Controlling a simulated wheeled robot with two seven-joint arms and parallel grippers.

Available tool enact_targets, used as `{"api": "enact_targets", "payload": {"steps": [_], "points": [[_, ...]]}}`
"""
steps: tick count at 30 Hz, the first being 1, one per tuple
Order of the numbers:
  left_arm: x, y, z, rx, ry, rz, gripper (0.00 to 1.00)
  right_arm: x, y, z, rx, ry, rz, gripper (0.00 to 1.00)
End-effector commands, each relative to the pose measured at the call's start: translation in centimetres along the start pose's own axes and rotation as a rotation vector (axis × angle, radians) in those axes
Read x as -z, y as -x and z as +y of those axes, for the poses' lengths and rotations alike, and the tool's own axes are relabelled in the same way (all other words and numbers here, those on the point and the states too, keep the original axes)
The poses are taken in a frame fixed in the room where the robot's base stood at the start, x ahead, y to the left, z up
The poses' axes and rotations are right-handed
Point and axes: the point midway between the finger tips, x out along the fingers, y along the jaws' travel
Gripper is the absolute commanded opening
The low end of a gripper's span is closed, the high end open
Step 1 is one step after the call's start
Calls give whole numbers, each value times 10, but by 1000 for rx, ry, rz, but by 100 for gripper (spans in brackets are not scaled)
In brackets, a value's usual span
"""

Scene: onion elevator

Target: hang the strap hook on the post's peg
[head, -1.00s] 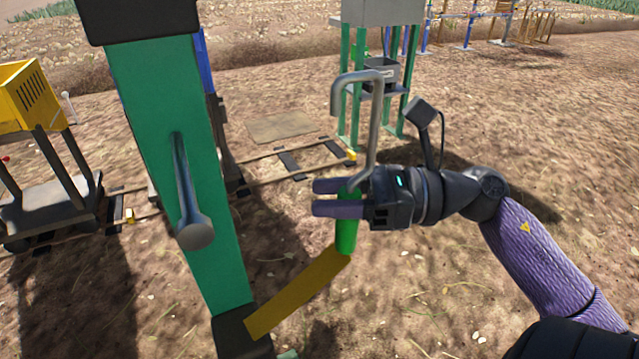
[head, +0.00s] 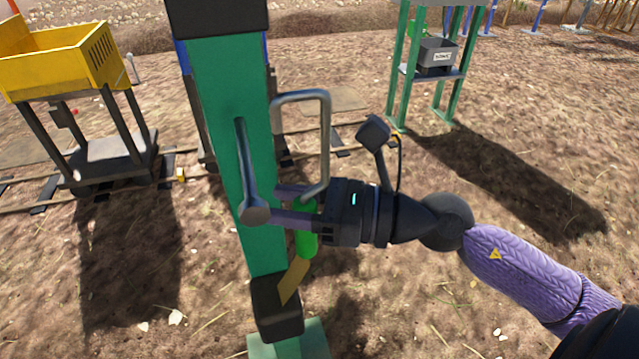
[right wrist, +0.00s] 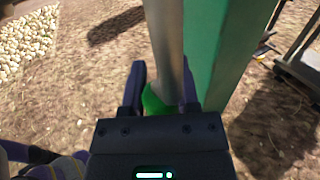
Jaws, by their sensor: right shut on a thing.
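The green post (head: 228,130) stands upright left of centre in the head view. Its grey peg (head: 246,165) sticks out toward me and ends in a round knob. My right gripper (head: 292,205) is shut on the green grip (head: 306,240) below the grey strap hook (head: 326,150). The hook's bent top and tip are right of the peg, in front of the post's right edge, apart from the peg. The yellow strap (head: 293,281) runs from the grip down toward the post's dark lower block. The right wrist view shows the hook's shaft (right wrist: 165,40) between the fingers beside the post (right wrist: 222,50). My left gripper is out of view.
A yellow cart (head: 65,60) on dark legs stands at the left by the rails. A green-legged stand with a grey box (head: 437,55) is at the back right. The ground right of the post is open.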

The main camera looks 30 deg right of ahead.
Motion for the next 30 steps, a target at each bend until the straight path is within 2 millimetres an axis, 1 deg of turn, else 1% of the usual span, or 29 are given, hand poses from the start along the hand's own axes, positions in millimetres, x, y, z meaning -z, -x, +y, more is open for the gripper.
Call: {"api": "enact_targets", "payload": {"steps": [1,9,14,15,16,21,25,30], "points": [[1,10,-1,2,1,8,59,-8,-4,3,-1,2,-6,0],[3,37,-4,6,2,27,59,-8,-32,17,-2,3,-5,0],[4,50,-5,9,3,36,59,-8,-49,24,-2,2,-6,0],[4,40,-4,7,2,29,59,5,-49,24,-2,1,0,0],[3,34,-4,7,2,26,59,11,-49,24,-2,0,1,0],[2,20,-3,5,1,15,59,29,-49,24,-2,-1,1,0],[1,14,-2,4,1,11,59,36,-49,24,-1,1,1,0],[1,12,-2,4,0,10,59,38,-48,24,-2,2,-1,0]]}}
